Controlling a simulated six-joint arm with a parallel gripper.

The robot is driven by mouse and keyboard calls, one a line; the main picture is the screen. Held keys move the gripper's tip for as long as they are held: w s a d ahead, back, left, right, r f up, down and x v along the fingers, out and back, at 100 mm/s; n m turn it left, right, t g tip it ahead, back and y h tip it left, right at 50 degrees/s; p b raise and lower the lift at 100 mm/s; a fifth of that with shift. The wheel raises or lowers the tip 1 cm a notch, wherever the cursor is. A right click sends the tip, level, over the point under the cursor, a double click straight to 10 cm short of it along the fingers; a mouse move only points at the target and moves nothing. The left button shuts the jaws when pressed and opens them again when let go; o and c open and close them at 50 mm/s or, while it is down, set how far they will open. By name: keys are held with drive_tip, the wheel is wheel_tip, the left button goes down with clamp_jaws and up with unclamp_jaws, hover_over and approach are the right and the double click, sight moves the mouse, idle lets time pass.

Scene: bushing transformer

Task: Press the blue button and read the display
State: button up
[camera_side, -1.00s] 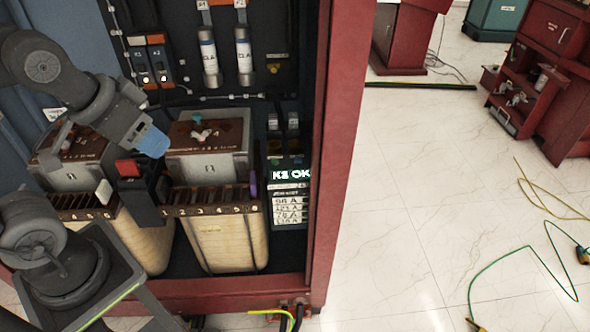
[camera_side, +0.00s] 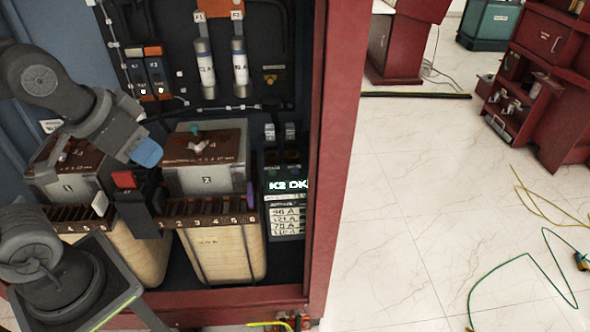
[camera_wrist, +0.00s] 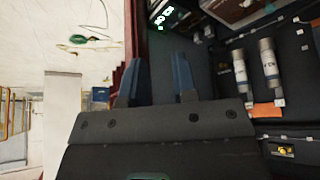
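The display (camera_side: 288,185) sits at the right of the cabinet floor in the side view and reads what looks like "K2 OK" in bright letters. It also shows, turned, at the top of the wrist view (camera_wrist: 170,17). I cannot make out a blue button in either view. My gripper (camera_side: 147,153) has blue fingertips and hangs in front of the cabinet, above and right of a red button (camera_side: 124,180) on a dark block. In the wrist view my gripper (camera_wrist: 158,78) has its two fingers apart with nothing between them.
Two transformer boxes (camera_side: 208,178) stand behind numbered terminal strips (camera_side: 215,208). Two fuses (camera_side: 240,62) and two orange-topped switch modules (camera_side: 155,76) are on the back panel. The red cabinet frame (camera_side: 335,150) bounds the right side. Cables lie on the open floor beyond.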

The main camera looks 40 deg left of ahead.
clamp_jaws()
idle(1.3)
